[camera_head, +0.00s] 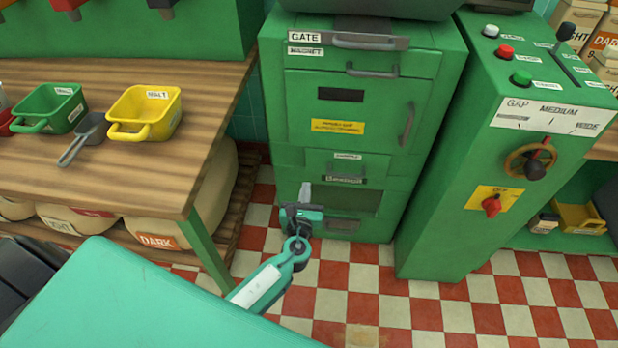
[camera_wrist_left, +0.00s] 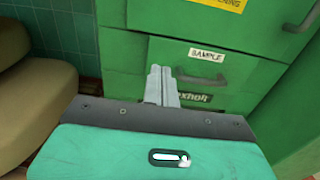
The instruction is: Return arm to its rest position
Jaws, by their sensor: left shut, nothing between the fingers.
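My left gripper (camera_head: 305,192) is low in front of the green cabinet (camera_head: 365,110), near its lower drawers. In the left wrist view its fingers (camera_wrist_left: 161,86) are pressed together with nothing between them. They point at the cabinet front, left of the drawer labelled SAMPLE (camera_wrist_left: 207,63). Whether the fingertips touch the cabinet I cannot tell. My teal left arm (camera_head: 262,285) reaches up from the bottom of the head view. My right gripper does not show.
A wooden table (camera_head: 130,180) at left holds a green tub (camera_head: 50,108), a yellow tub (camera_head: 145,112) and a scoop (camera_head: 84,137). Sacks (camera_head: 150,235) lie below it. A green control console (camera_head: 480,170) stands at right. Checkered floor (camera_head: 400,310) is clear in front.

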